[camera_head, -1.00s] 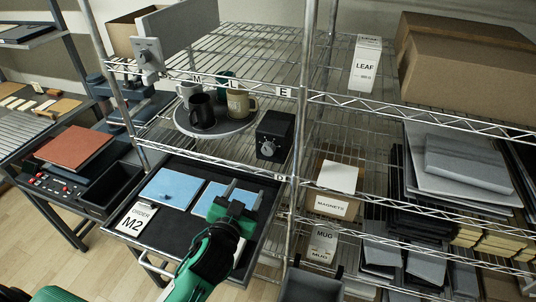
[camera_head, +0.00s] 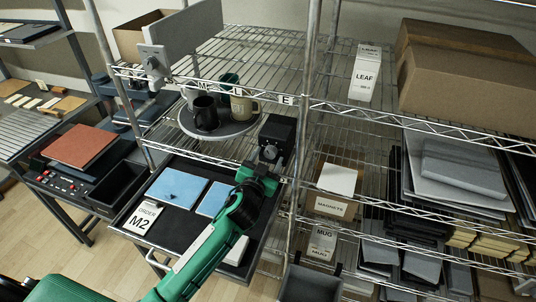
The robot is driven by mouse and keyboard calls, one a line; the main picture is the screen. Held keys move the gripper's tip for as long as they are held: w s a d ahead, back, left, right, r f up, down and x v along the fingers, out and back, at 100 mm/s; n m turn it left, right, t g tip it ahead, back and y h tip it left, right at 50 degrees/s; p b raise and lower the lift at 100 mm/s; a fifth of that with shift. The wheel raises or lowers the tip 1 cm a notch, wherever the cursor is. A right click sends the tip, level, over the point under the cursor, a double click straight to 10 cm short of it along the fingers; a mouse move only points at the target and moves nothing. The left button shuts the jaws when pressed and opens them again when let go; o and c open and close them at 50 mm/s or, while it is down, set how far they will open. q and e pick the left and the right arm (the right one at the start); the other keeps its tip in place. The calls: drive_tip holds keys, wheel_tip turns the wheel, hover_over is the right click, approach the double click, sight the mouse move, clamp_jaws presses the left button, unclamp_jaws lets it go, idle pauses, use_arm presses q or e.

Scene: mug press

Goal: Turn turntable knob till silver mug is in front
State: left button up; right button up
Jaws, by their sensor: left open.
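The round grey turntable (camera_head: 222,131) stands on the wire shelf. A black mug (camera_head: 205,114) is at its front, a tan mug (camera_head: 243,107) at the right and a dark green mug (camera_head: 229,82) at the back. A pale, silvery mug (camera_head: 189,96) is at the back left, partly hidden by the black mug. The black knob box (camera_head: 278,132) stands right of the turntable, its knob (camera_head: 270,153) facing front. My left gripper (camera_head: 268,163) is open with its fingertips close at the knob; I cannot tell whether they touch it. My right gripper is not in view.
The shelf's front rail and an upright post (camera_head: 298,150) are close to my left gripper. Below is a dark tray (camera_head: 160,222) with blue pads and an M2 order card (camera_head: 143,218).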

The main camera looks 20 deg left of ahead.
use_arm(q)
drive_tip(key=shift+w, duration=0.35)
drive_tip(key=shift+c, duration=0.3)
drive_tip(key=c, duration=0.9)
drive_tip(key=shift+c, duration=0.2)
